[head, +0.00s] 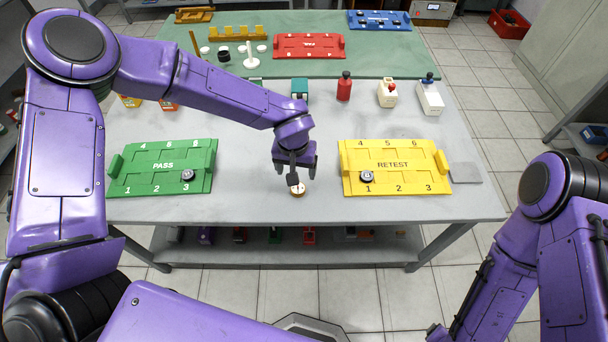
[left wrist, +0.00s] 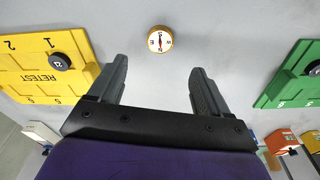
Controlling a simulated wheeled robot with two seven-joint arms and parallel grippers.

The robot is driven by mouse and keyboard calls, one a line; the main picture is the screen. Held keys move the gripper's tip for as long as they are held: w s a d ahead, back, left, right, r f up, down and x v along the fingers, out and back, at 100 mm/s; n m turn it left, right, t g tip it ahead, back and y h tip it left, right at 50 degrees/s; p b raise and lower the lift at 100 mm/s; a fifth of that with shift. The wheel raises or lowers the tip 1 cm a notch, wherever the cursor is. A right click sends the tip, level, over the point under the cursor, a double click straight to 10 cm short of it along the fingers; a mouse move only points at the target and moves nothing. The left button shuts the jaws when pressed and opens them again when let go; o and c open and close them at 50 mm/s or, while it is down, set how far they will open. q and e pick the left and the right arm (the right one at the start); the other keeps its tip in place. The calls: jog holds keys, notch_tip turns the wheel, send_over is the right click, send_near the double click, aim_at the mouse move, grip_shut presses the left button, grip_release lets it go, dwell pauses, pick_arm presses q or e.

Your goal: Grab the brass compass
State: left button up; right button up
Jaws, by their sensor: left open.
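The brass compass (head: 298,191) lies on the grey table between the green and yellow boards, near the front edge. In the left wrist view the compass (left wrist: 160,39) is a small round brass case with a white dial and a red needle. My left gripper (head: 296,178) is above it, pointing down. In the left wrist view the gripper's two fingers (left wrist: 157,78) are apart with nothing between them, and the compass shows beyond their tips. In the head view the gripper partly covers the compass. My right gripper is not in view; only part of that arm shows at the right.
The green PASS board (head: 163,168) is left of the compass, with a dark round piece (head: 187,175) on it. The yellow RETEST board (head: 394,168) is to the right, with another round piece (head: 367,177).

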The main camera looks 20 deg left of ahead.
pick_arm(q)
send_over(298, 188)
jog(key=s, duration=0.1)
notch_tip(298, 188, down, 5)
jog(key=shift+s+r, duration=0.1)
jog(key=shift+s, duration=0.05)
jog(key=f+p, duration=0.1)
jog(key=f, duration=0.1)
jog(key=w+f, duration=0.1)
jog(key=f, duration=0.1)
jog(key=shift+f+p, duration=0.15)
jog(key=shift+p, duration=0.25)
jog(key=shift+f, duration=0.5)
jog(key=c, duration=1.2)
